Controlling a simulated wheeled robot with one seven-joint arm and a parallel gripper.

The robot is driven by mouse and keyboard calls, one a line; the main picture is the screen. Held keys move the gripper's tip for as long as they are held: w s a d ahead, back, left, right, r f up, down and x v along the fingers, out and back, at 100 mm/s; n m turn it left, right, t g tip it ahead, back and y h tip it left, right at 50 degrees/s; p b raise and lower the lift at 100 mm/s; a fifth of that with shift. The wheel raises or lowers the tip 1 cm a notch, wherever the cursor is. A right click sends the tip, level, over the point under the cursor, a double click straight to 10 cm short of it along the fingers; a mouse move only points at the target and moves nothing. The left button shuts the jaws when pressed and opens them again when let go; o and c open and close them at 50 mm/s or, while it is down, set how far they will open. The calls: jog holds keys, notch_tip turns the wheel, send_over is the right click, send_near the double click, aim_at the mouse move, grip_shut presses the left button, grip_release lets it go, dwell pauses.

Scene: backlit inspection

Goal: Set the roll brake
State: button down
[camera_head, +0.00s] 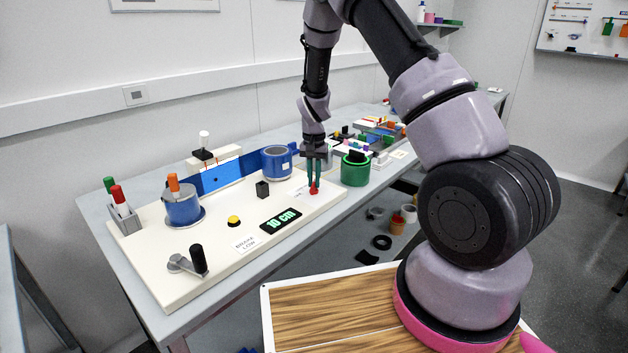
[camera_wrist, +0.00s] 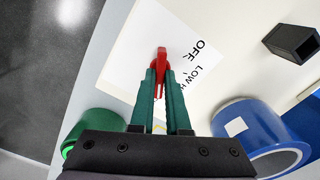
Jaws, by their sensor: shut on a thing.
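The brake control is a small red knob (camera_head: 314,189) near the right end of the cream board. In the wrist view the red knob (camera_wrist: 161,56) sits between my fingertips, its pointed end sticking out past them. My gripper (camera_head: 315,179), with green fingers, points down and is shut on the knob; it also shows in the wrist view (camera_wrist: 161,78). A white label (camera_wrist: 140,50) under the knob reads OFF, LOW and part of a further word. A card (camera_head: 245,243) at the front of the board reads BRAKE LOW.
A blue roll (camera_head: 277,163) stands close left of my gripper and a green roll (camera_head: 355,169) close right. Another blue roll (camera_head: 183,207) is farther left. The board also holds a 10 cm display (camera_head: 281,219), yellow button (camera_head: 234,221), black block (camera_head: 262,189) and black-handled crank (camera_head: 198,260).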

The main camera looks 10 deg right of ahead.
aim_at(314, 183)
jog(key=c, duration=0.9)
grip_release()
notch_tip(314, 183, up, 11)
